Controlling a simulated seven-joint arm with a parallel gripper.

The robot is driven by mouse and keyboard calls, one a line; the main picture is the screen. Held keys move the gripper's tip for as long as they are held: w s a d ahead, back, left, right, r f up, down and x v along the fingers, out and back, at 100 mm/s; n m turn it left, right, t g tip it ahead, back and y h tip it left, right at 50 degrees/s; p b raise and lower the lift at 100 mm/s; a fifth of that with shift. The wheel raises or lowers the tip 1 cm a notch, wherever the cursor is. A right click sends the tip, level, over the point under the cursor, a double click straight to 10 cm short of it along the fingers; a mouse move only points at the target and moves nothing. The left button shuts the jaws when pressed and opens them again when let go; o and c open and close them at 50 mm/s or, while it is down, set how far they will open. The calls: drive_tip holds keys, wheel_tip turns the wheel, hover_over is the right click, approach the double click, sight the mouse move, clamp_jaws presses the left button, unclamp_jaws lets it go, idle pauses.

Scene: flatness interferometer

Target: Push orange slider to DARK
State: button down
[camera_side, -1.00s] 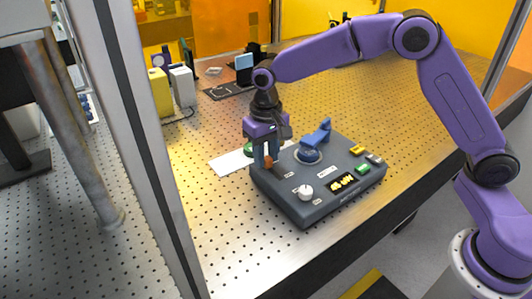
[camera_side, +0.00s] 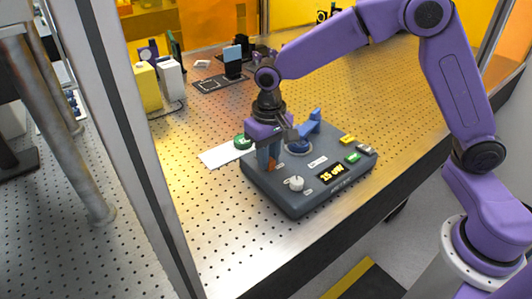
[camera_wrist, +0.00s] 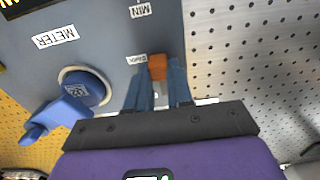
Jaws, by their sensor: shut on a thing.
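The orange slider (camera_side: 271,165) sits near the left edge of the dark grey control box (camera_side: 290,203). In the wrist view the slider (camera_wrist: 157,66) is between my two blue fingertips, beside a small upside-down label that appears to read DARK (camera_wrist: 137,59). My gripper (camera_side: 268,163) points down at the box and is shut on the slider. It also shows in the wrist view (camera_wrist: 159,72). The fingers hide part of the slider and its track. The lit display (camera_side: 332,172) seems to read about 35.0 uW.
A white knob (camera_side: 296,183) is in front of the slider. A blue lever (camera_side: 311,122) on a round base stands behind. Yellow (camera_side: 347,139) and green (camera_side: 353,158) buttons are on the right. A white plate (camera_side: 222,157) and green round part (camera_side: 242,141) lie beside the box.

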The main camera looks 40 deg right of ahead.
drive_tip(key=shift+s, duration=0.25)
drive_tip(key=c, duration=1)
unclamp_jaws()
drive_tip(key=shift+w+r, duration=0.1)
drive_tip(key=shift+r, duration=0.15)
wheel_tip(320, 180, up, 17)
